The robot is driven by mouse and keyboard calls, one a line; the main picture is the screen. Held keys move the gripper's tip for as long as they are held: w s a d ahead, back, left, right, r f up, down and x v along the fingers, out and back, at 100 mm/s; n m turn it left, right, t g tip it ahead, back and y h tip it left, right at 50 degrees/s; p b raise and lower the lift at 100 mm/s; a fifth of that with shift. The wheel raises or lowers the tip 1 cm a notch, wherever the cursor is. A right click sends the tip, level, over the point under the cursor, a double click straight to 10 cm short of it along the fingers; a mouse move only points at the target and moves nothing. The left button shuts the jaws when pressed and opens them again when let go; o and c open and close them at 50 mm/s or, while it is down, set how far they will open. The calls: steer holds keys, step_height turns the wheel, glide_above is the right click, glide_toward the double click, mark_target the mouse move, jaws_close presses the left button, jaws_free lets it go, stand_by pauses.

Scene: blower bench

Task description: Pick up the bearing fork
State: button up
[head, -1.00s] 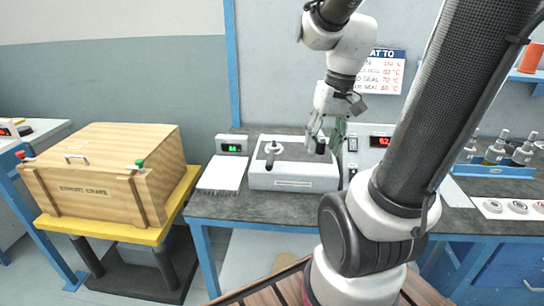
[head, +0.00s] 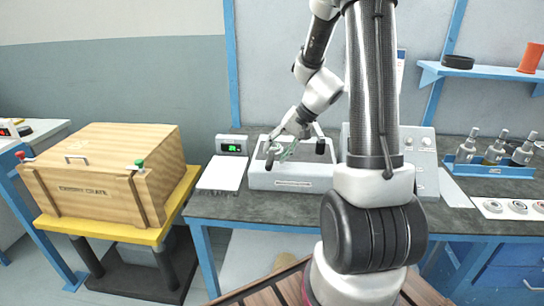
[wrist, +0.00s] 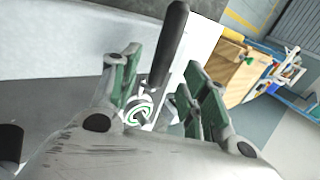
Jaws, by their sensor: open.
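A dark-handled tool, which looks like the bearing fork, stands at the left end of the white bench unit (head: 290,182). In the wrist view its black handle (wrist: 168,45) shows between my fingers, with a pale ring with a green band at its lower end. My gripper (head: 278,152) is over the left part of the unit in the head view. In the wrist view its green-padded fingers (wrist: 158,95) are apart, one on each side of the tool. I cannot tell whether either finger touches it. The gripper partly hides the tool in the head view.
A small scale with a green display (head: 232,147) and a white pad (head: 222,174) stand left of the unit. A black knob (head: 320,146) is at its right end. A wooden crate (head: 105,180) sits on a yellow stand. Bottles (head: 495,150) stand at the right.

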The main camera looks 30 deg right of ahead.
mark_target(273, 154)
steer(key=shift+x, duration=1.15)
jaws_close()
step_height(273, 154, up, 10)
